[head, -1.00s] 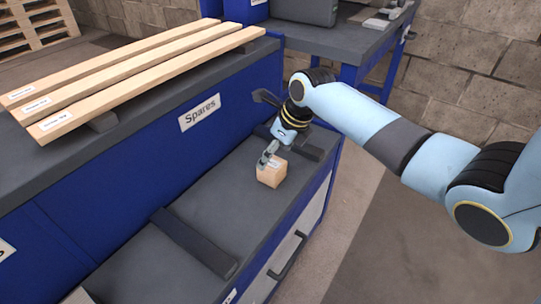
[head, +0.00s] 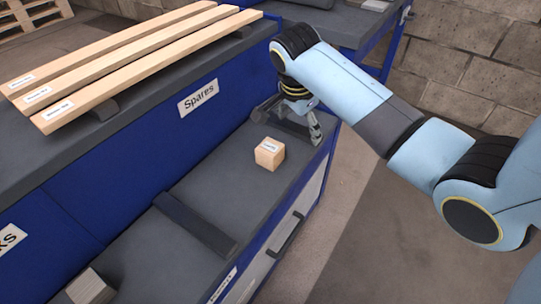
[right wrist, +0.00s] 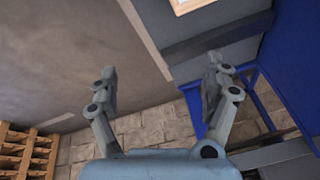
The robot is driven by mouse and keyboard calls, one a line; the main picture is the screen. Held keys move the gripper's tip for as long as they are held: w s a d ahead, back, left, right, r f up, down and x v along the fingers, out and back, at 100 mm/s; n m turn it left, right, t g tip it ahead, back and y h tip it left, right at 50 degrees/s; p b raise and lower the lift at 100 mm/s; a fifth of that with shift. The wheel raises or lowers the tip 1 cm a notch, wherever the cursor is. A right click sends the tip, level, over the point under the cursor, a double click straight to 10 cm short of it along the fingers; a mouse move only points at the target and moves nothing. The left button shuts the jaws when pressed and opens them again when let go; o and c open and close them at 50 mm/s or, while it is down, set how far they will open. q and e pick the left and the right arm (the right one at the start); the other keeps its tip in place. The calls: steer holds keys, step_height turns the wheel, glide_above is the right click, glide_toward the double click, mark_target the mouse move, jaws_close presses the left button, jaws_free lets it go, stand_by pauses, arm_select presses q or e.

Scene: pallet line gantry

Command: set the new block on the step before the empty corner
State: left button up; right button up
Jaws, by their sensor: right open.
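The new block (head: 269,154), a small wooden cube with a white label, sits on the dark grey step (head: 165,255) in the head view, towards its far right end. My right gripper (head: 314,130) is just right of the block, apart from it, by the step's right edge. Its two fingers are spread and empty in the right wrist view (right wrist: 161,82). A wooden piece with a white patch (right wrist: 190,4), apparently the block, is cut off at that view's top. My left gripper is not in view. I cannot pick out the empty corner.
A dark bar (head: 195,226) lies across the step; another lies behind my gripper. A second block (head: 90,287) is at bottom left. Several long planks (head: 130,62) lie on the upper ledge above the "Spares" label (head: 198,98). Open floor lies to the right.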

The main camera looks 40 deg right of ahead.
mark_target(269, 147)
steer(key=w+a+f+n+h+b, duration=0.1)
steer(key=w+a+n+b, duration=0.35)
steer(key=a, duration=0.35)
steer(key=shift+m, duration=0.25)
steer(key=b+x, duration=0.1)
steer(key=x, duration=0.4)
steer(key=shift+f, duration=0.2)
steer(key=b+x, duration=0.2)
steer(key=x, duration=0.2)
steer(key=shift+s+f+b, duration=0.1)
steer(key=shift+f+b, duration=0.25)
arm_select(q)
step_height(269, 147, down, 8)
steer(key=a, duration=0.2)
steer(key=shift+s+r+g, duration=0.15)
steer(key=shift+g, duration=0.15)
arm_select(e)
steer(key=shift+d, duration=0.1)
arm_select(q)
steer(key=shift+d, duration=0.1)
arm_select(e)
steer(key=shift+c, duration=0.3)
